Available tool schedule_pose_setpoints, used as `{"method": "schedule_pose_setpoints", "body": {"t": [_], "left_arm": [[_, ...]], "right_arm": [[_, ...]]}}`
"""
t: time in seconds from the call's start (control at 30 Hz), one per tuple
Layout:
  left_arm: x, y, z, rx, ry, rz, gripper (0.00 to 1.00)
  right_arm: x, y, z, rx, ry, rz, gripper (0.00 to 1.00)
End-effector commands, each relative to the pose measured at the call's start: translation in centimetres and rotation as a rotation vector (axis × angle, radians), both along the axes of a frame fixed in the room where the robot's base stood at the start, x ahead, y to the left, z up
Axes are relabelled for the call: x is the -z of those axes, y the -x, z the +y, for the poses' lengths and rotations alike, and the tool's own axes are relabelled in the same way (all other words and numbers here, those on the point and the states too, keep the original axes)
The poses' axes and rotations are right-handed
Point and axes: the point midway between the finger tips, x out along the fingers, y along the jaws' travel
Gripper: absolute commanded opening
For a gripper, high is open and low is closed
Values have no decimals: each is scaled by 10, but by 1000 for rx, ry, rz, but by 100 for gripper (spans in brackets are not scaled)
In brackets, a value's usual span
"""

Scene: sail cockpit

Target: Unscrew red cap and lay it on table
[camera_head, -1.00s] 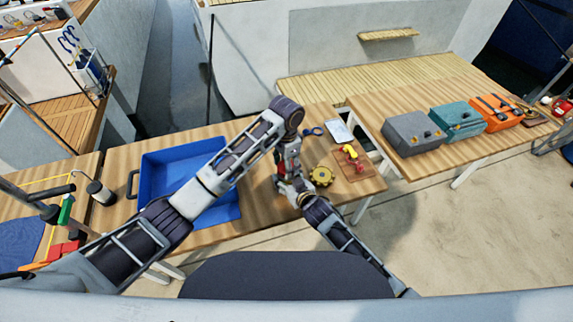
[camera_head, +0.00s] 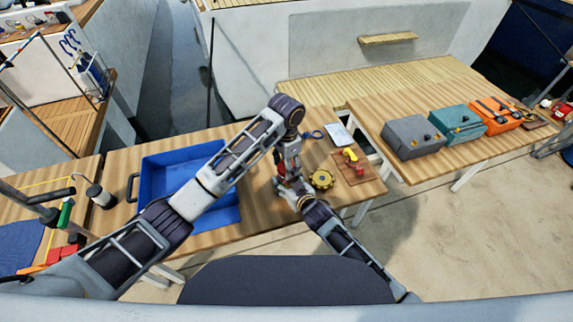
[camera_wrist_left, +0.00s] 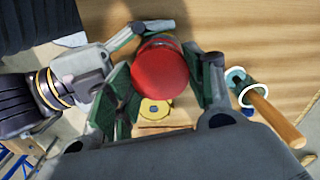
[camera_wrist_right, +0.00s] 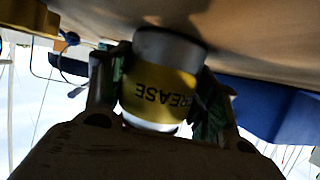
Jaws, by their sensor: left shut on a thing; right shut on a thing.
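The grease can shows in the right wrist view with its yellow label (camera_wrist_right: 160,92), between the fingers of my right gripper (camera_wrist_right: 160,100). The red cap (camera_wrist_left: 160,72) is seen from above in the left wrist view, between the fingers of my left gripper (camera_wrist_left: 165,85). My right gripper also shows at the left of that view, closing in on the can below the cap. In the head view my left gripper (camera_head: 288,162) is above my right gripper (camera_head: 290,186) over the table (camera_head: 262,212). The arms hide most of the can and cap there, and the cap's thread is hidden.
A blue bin (camera_head: 160,158) stands left of the grippers. A yellow round part (camera_head: 321,180) and a wooden board (camera_head: 367,173) with red and yellow pieces lie close on the right. Bare table lies in front.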

Motion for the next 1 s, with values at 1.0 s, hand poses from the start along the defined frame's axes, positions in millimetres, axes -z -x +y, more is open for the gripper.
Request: {"method": "schedule_pose_setpoints", "body": {"t": [1.0], "left_arm": [[-40,0,0,-1,0,0,24]], "right_arm": [[0,0,0,0,0,0,0]]}}
